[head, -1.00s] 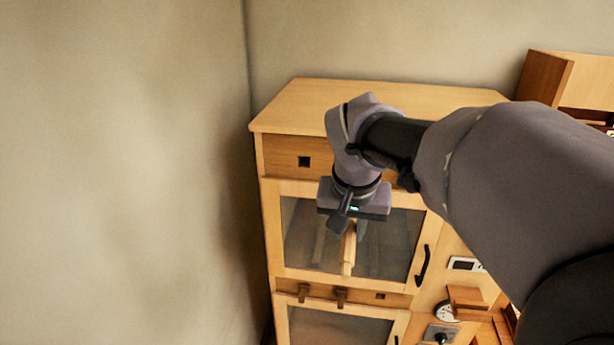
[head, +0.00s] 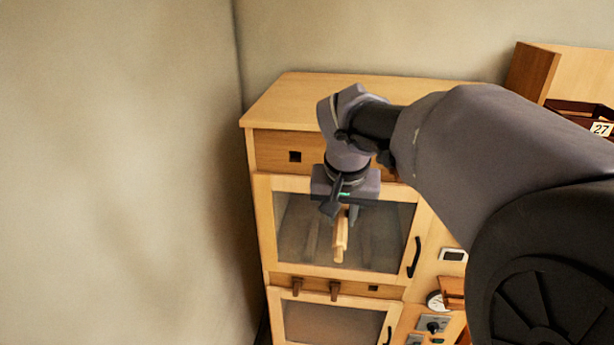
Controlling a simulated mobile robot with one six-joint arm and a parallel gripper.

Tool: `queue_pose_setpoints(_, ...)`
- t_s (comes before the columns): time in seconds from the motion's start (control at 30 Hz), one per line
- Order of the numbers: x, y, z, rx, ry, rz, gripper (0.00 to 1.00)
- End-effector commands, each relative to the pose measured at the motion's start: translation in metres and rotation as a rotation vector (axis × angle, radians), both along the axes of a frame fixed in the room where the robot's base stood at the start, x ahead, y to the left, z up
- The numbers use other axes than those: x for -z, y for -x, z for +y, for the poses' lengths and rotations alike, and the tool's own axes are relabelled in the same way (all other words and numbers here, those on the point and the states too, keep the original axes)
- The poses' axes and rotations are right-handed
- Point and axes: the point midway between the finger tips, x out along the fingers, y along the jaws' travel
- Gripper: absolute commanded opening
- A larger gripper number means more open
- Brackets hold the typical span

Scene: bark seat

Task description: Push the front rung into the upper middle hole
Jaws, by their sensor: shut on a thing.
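A light wooden rung (head: 340,240) hangs down from my gripper (head: 341,212), which is shut on its upper end. The rung points downward in front of the upper glass door (head: 376,237) of a wooden cabinet (head: 330,97). The upper board (head: 272,145) above that door has a dark square hole (head: 295,156) at its left. My arm covers the middle of this board, so no middle hole shows there. My gripper is in front of the upper door, below the board.
The lower board (head: 352,287) has two brown pegs (head: 297,285) sticking out and a dark hole (head: 373,288) to their right. A black door handle (head: 414,257) juts out at right. A wall (head: 120,170) stands close at left.

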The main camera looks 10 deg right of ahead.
Motion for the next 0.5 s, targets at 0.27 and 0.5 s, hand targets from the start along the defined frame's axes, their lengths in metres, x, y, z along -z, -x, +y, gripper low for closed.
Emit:
queue_pose_setpoints(0.27,0.0001,-0.0066,-0.0023,0.000,0.000,0.000,0.00)
queue_pose_setpoints(0.5,0.0002,-0.0068,-0.0022,0.000,0.000,0.000,0.00)
